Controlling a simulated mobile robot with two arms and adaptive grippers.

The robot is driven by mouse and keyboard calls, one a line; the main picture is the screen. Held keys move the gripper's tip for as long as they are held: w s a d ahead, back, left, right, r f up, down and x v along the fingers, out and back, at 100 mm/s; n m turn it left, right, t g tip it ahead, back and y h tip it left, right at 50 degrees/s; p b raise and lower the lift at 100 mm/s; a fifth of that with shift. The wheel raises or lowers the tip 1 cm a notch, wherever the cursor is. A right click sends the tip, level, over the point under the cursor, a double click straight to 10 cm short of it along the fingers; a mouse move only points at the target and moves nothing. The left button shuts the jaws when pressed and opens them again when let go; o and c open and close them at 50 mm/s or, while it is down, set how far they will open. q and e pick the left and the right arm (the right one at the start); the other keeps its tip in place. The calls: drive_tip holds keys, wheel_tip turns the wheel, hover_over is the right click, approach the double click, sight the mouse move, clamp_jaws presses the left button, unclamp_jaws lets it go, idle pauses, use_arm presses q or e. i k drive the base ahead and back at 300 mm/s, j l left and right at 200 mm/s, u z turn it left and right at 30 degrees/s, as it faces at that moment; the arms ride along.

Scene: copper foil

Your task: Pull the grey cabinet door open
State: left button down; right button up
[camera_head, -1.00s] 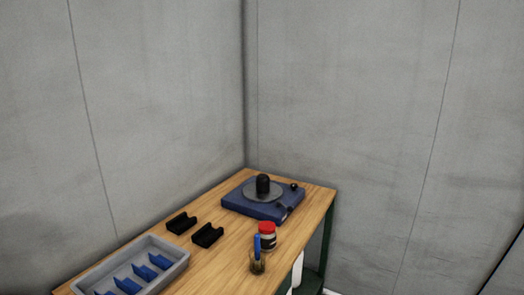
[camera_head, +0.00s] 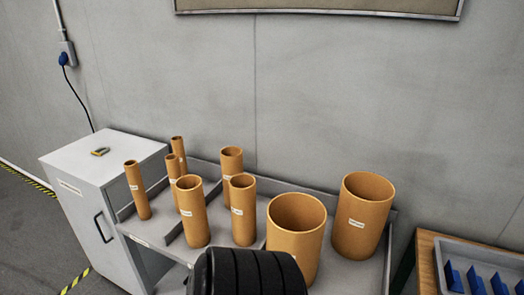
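The grey cabinet (camera_head: 108,156) stands at the left against the wall. Its door (camera_head: 84,213) is on the front face, looks shut, and carries a small white label near the top. A dark bar handle (camera_head: 103,227) is fixed upright on the door. Neither of my grippers shows in the view, so I cannot see whether they are open or shut.
A grey rack (camera_head: 325,278) with several orange tubes (camera_head: 193,212) stands right beside the cabinet. A ribbed black part covers the bottom centre. Floor (camera_head: 35,225) is free left of the cabinet.

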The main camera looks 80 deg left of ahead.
sight(87, 209)
drive_tip(key=u, duration=4.05)
drive_tip(key=i+j, duration=0.2)
drive_tip(key=j, duration=0.2)
drive_tip(key=i+j, duration=0.15)
drive_tip(key=j, duration=0.25)
